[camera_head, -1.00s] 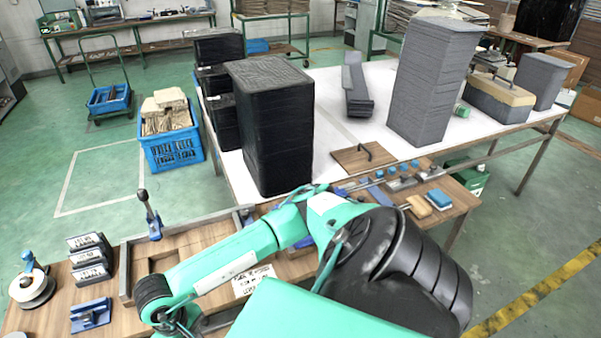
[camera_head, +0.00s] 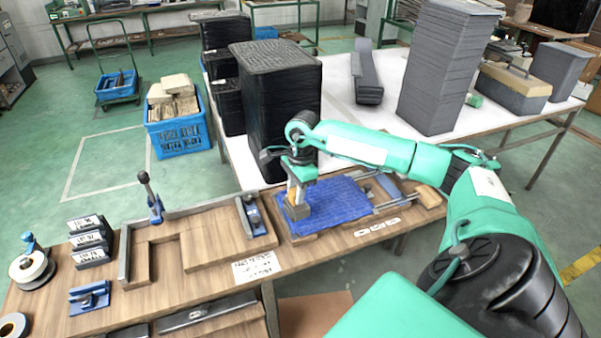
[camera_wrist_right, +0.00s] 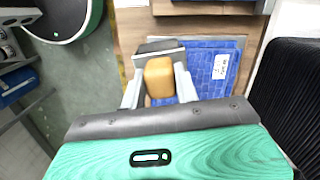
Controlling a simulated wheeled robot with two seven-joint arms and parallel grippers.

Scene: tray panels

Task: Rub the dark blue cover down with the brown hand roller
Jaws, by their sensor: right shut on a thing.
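The dark blue cover (camera_head: 345,205) lies flat on the wooden bench to the right of the wooden frame. It also shows in the right wrist view (camera_wrist_right: 212,62), with a white label on it. My right gripper (camera_head: 299,190) points down over the cover's left part and is shut on the brown hand roller (camera_head: 297,211). In the right wrist view the roller's brown block (camera_wrist_right: 159,76) sits between the fingers (camera_wrist_right: 158,92). The roller's underside is hidden, so I cannot tell whether it touches the cover. My left gripper is not in view.
A wooden frame with panels (camera_head: 190,245) and a lever clamp (camera_head: 151,200) is left of the cover. A tall black wrapped stack (camera_head: 275,110) stands close behind my right gripper. Metal rails (camera_head: 395,203) lie to the right. A printed label (camera_head: 256,265) lies in front.

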